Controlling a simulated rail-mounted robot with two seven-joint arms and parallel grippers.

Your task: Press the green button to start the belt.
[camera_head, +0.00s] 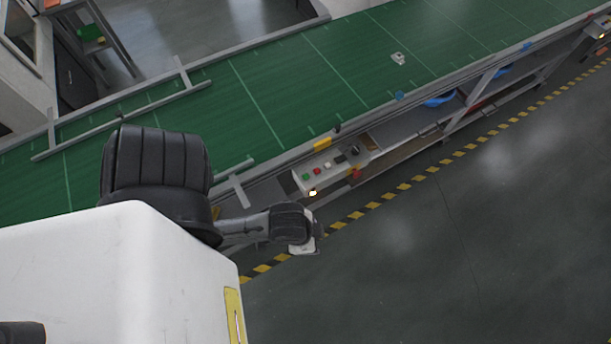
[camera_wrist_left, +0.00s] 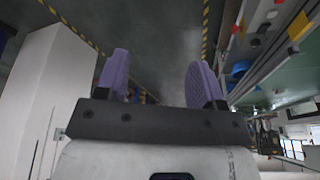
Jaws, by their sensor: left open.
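The green button (camera_head: 306,177) is on a light grey control box (camera_head: 335,165) on the near side of the conveyor, in the head view. A red button (camera_head: 317,171) and a pale button (camera_head: 327,165) sit beside it. My left arm comes in from the left and its dark wrist end is just below the box, apart from the green button. The fingers cannot be made out there. In the left wrist view my left gripper (camera_wrist_left: 157,78) has its two purple fingers wide apart with nothing between them. My right gripper is not in view.
The green conveyor belt (camera_head: 300,75) runs diagonally behind the box, with a small pale item (camera_head: 398,58) on it. Blue bins (camera_head: 440,100) sit under its frame. A yellow-black floor stripe (camera_head: 402,187) runs along the front. The grey floor at right is clear.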

